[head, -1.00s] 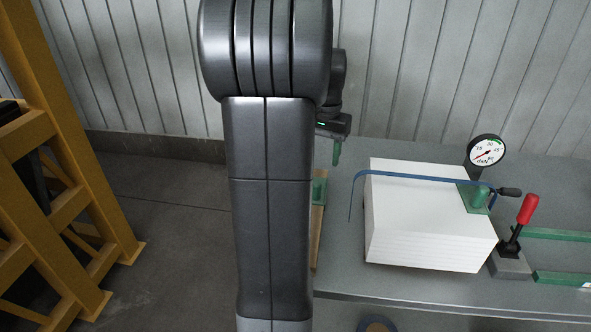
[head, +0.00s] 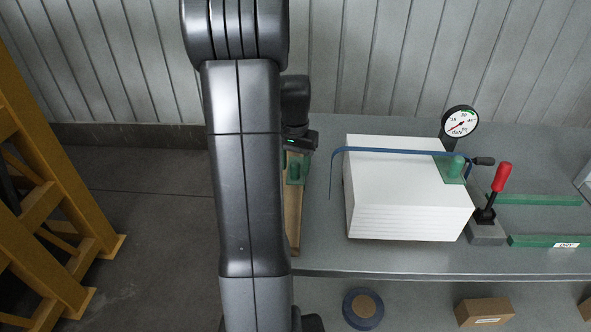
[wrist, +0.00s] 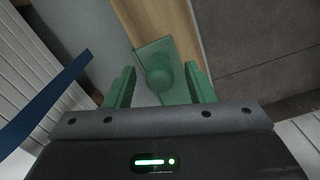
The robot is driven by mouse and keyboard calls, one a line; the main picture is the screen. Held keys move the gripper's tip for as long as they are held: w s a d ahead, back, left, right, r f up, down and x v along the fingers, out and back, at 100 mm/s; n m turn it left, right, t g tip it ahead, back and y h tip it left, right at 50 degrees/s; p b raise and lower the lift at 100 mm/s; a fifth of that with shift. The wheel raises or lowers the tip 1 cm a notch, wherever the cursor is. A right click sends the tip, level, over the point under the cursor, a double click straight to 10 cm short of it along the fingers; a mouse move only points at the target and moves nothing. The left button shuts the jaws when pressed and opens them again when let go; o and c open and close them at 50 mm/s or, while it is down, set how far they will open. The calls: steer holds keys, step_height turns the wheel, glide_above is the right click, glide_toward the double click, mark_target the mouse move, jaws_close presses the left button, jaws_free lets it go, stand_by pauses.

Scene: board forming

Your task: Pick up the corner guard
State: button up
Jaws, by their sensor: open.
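A green corner guard (head: 294,168) with a rounded knob sits on a wooden strip at the table's left edge. In the wrist view the guard (wrist: 150,52) lies ahead between my fingers, its knob roughly centred in the gap. My gripper (wrist: 160,68) is open, with a green finger on each side of the knob and no visible grip on it. In the head view my gripper (head: 299,145) is just above the guard, its fingers hard to make out. A second green guard (head: 455,170) sits on the white board stack's right side.
A white board stack (head: 395,190) stands on the grey table (head: 330,250), with a blue strap (head: 400,150) over it. A dial gauge (head: 460,121) and red-handled lever (head: 502,177) stand right of it. A yellow frame (head: 60,230) is at far left.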

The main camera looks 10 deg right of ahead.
step_height(320, 180, down, 2)
steer(key=shift+f, duration=0.1)
jaws_close()
step_height(320, 180, up, 10)
steer(key=shift+r, duration=0.1)
stand_by(0.6)
